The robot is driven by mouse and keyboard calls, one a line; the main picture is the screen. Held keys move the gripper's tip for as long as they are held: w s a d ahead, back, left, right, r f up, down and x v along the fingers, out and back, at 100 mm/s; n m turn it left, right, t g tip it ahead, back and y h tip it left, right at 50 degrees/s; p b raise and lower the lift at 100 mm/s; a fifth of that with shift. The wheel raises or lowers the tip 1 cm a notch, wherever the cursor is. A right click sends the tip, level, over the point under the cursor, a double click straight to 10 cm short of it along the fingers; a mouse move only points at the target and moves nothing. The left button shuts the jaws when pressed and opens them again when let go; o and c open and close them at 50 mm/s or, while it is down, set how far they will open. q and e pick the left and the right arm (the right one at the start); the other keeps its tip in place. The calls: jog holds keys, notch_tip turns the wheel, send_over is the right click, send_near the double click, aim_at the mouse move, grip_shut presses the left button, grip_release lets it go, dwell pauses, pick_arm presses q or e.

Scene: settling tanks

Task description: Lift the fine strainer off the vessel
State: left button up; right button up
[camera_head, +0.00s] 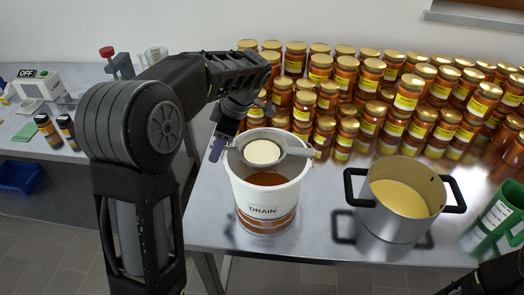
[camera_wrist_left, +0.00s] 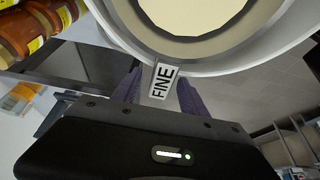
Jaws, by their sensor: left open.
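The fine strainer (camera_head: 291,153), a grey ring around a pale mesh, rests across the top of a white vessel (camera_head: 262,192) marked DRAIN. Amber liquid shows inside the vessel under it. My left gripper (camera_head: 217,148) is at the vessel's left rim, beside the strainer's left end. In the left wrist view the strainer's tab (camera_wrist_left: 161,82), marked FINE, lies between the two fingers of my left gripper (camera_wrist_left: 160,92), which is open. Whether a finger touches the tab cannot be told. A dark part of my right arm shows at the bottom right corner; its fingers cannot be made out.
Many filled jars (camera_head: 370,118) with gold lids crowd the table's back. A steel pot (camera_head: 400,222) with black handles stands right of the vessel. A green container (camera_head: 495,222) is at the right edge. A side bench (camera_head: 58,148) with small items stands at left.

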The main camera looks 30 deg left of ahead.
pick_arm(q)
jog(key=shift+c, duration=0.3)
grip_shut()
dwell(0.4)
